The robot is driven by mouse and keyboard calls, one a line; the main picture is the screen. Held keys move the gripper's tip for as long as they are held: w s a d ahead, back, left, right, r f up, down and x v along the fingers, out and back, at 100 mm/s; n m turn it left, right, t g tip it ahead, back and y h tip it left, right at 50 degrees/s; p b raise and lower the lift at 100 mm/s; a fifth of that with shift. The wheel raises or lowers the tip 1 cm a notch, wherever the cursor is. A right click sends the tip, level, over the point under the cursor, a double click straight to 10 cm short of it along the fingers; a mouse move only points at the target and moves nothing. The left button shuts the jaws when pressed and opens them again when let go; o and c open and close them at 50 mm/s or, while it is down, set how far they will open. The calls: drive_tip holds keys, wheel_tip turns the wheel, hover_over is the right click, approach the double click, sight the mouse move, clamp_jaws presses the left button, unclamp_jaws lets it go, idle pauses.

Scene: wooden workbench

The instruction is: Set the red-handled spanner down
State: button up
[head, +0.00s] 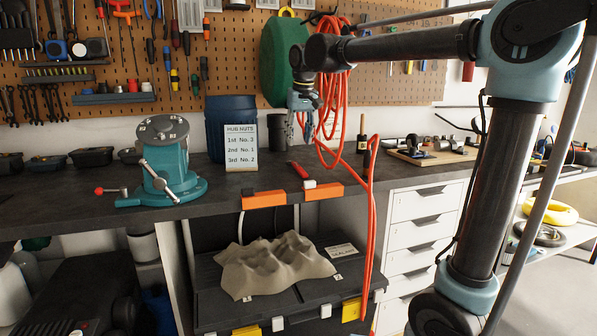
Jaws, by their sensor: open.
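A red handle (299,170), which looks like that of the red-handled spanner, lies on the dark bench top (235,188) near its front edge. It is small here, and I cannot make out the spanner's head. My gripper (303,126) is open above the bench, higher than the red handle and apart from it. It points down in front of the hanging orange hose, and nothing shows between its fingers.
A teal vise-like fixture (160,165) stands left, with a "HUB NUTS" card (241,147) and blue bin (230,115) behind. An orange hose (370,230) hangs over the front edge. Orange clips (264,199) line the edge. A wooden tray (432,156) stands right.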

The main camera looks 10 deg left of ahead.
sight(297, 164)
drive_tip(key=x, duration=1)
drive_tip(key=shift+d, duration=0.1)
drive_tip(key=shift+c, duration=0.3)
clamp_jaws()
